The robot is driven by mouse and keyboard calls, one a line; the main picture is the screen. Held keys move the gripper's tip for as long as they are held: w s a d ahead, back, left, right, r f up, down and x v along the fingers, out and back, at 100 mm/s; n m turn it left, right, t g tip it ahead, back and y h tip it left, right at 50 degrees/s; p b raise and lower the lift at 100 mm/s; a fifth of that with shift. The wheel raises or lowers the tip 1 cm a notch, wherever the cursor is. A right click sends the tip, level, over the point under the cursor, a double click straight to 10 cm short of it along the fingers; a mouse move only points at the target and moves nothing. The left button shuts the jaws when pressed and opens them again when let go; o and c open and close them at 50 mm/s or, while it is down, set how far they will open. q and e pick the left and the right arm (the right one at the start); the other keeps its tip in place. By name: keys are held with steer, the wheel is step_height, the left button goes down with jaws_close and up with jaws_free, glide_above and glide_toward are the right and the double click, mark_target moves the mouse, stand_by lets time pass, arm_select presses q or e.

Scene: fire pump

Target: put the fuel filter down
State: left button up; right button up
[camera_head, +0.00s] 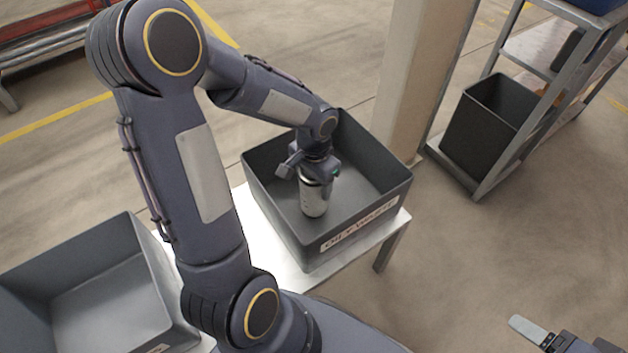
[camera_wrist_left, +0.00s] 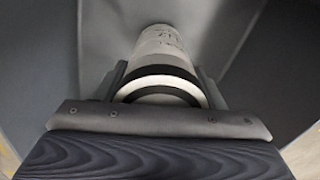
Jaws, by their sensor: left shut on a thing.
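The fuel filter (camera_head: 313,200) is a silvery-white cylinder, roughly upright inside a grey bin with a label on its front wall (camera_head: 355,228). My left gripper (camera_head: 316,178) reaches down into this bin and is shut on the upper part of the filter. In the left wrist view the filter (camera_wrist_left: 165,42) sits between the two fingers (camera_wrist_left: 160,85), with a dark band and a white ring at its near end. I cannot tell whether its lower end touches the bin floor. My right gripper (camera_head: 560,338) is partly in view at the lower right, away from the bin.
The labelled bin stands on a light metal table (camera_head: 255,233). A second grey bin (camera_head: 95,262) is at the lower left, partly behind my left arm. A beige pillar (camera_head: 415,75) stands just behind the labelled bin. A shelf rack with a black bin (camera_head: 490,125) is at right.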

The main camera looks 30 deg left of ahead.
arm_select(q)
steer(key=o, duration=1.3)
steer(key=shift+f, duration=0.15)
step_height(320, 180, up, 11)
steer(key=p, duration=0.5)
steer(key=shift+r, duration=0.2)
steer(key=shift+s+r, duration=0.15)
steer(key=shift+r, duration=0.5)
steer(key=s+d+r+n+t+h, duration=0.1)
steer(key=s+d+r+t, duration=0.1)
steer(key=s, duration=0.2)
steer(key=s+d+r+n+t+h, duration=0.1)
steer(key=s+d+r, duration=0.1)
steer(key=s, duration=0.3)
steer(key=s+d+r+n+t+h, duration=0.1)
steer(key=s+d+r+n+t, duration=0.1)
steer(key=s, duration=0.3)
steer(key=shift+s+d+r+t+h, duration=0.15)
steer(key=shift+r+t+h, duration=0.15)
steer(key=shift+r+h, duration=0.15)
